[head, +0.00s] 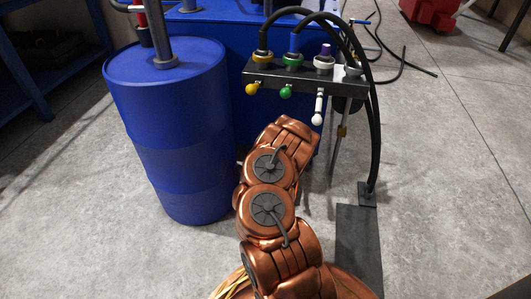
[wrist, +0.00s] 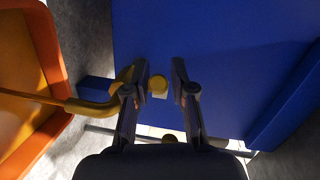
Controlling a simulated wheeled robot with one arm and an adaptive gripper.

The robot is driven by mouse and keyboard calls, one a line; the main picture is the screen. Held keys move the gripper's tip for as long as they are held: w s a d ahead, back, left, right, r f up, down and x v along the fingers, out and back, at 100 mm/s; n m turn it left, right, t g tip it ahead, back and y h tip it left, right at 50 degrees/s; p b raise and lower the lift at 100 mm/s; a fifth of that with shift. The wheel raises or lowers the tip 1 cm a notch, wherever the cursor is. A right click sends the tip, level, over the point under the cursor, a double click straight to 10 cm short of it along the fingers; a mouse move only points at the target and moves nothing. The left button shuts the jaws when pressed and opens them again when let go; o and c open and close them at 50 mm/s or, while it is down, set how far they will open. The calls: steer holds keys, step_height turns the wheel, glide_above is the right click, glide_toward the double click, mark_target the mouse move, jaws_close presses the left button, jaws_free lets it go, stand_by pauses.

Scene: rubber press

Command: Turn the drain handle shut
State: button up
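In the wrist view, a small yellow knob (wrist: 158,84) with a pale part below it shows between my gripper's fingertips, in front of a blue surface. It may be the drain handle; I cannot tell for sure. My gripper (wrist: 157,80) is open, one dark finger on each side of the knob, with gaps visible. A bent yellow bar (wrist: 98,108) comes in from the left and ends by the left finger; whether they touch is unclear. In the head view my copper arm reaches toward the blue tank (head: 222,75), and my gripper is hidden behind it.
An orange tray-like thing (wrist: 55,75) is at the left of the wrist view. In the head view, a blue drum (head: 170,130) stands left of my arm. A dark manifold (head: 300,82) with yellow, green and white ball-ended handles and black hoses stands above. Floor at right is mostly clear.

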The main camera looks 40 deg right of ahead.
steer(key=shift+o, duration=1.1)
steer(key=shift+s+d, duration=0.15)
steer(key=v, duration=0.7)
steer(key=shift+s+a, duration=0.15)
steer(key=shift+a, duration=0.1)
steer(key=shift+c, duration=0.4)
